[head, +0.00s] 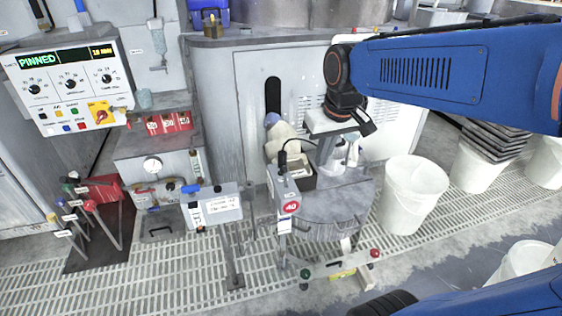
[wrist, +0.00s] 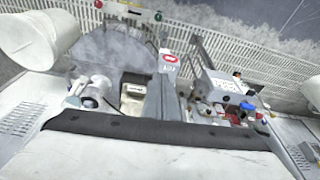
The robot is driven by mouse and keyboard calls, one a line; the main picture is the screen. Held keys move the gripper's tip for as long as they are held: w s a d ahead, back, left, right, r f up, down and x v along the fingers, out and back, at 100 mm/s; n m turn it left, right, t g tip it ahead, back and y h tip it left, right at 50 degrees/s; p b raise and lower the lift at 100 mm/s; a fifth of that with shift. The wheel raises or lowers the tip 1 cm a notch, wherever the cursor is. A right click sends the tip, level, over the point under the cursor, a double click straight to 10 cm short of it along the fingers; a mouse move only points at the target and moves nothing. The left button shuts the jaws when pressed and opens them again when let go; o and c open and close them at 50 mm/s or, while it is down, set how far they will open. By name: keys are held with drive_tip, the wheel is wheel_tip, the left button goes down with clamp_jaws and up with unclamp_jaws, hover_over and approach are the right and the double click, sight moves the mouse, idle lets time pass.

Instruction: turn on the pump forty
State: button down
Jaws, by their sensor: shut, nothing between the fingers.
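The pump marked with a red 40 label (head: 291,207) is a grey floor unit with a rounded tank (head: 325,212), standing on the grating in front of the machine cabinet. A pale motor (head: 284,138) with a bluish cap sits on top, and a black cable loops to the narrow grey post that bears the label. No switch is clearly readable. My gripper (head: 364,124) is shut and empty, above the tank's back right. Its fingertips are not clear in the wrist view.
A control panel (head: 66,82) reading PINNED is at the left. A white box with a blue handle (head: 212,207) stands left of the pump. A low bar with green and red knobs (head: 340,265) is in front. A white bucket (head: 413,192) stands at the right.

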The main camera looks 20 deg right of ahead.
drive_tip(key=g, duration=0.2)
hover_over(285, 176)
drive_tip(key=s+d, duration=0.3)
drive_tip(key=f, duration=0.2)
drive_tip(key=w+a+f+n, duration=0.1)
drive_tip(key=w+a+f, duration=0.2)
drive_tip(key=w, duration=0.8)
drive_tip(key=shift+a+f+g, duration=0.15)
drive_tip(key=shift+f+g, duration=0.25)
drive_tip(key=shift+f, duration=0.3)
drive_tip(key=shift+w, duration=0.1)
drive_tip(key=f, duration=1)
drive_tip(key=shift+a, duration=0.3)
drive_tip(key=shift+s+d+r, duration=0.1)
drive_tip(key=shift+s+r, duration=0.1)
drive_tip(key=shift+s, duration=0.3)
drive_tip(key=shift+s+d+r, duration=0.1)
drive_tip(key=shift+s+r, duration=0.1)
drive_tip(key=shift+s, duration=0.3)
drive_tip(key=shift+s+d+r, duration=0.1)
drive_tip(key=shift+s+r, duration=0.05)
drive_tip(key=shift+s, duration=0.3)
drive_tip(key=shift+s+d+r, duration=0.1)
drive_tip(key=shift+s, duration=0.3)
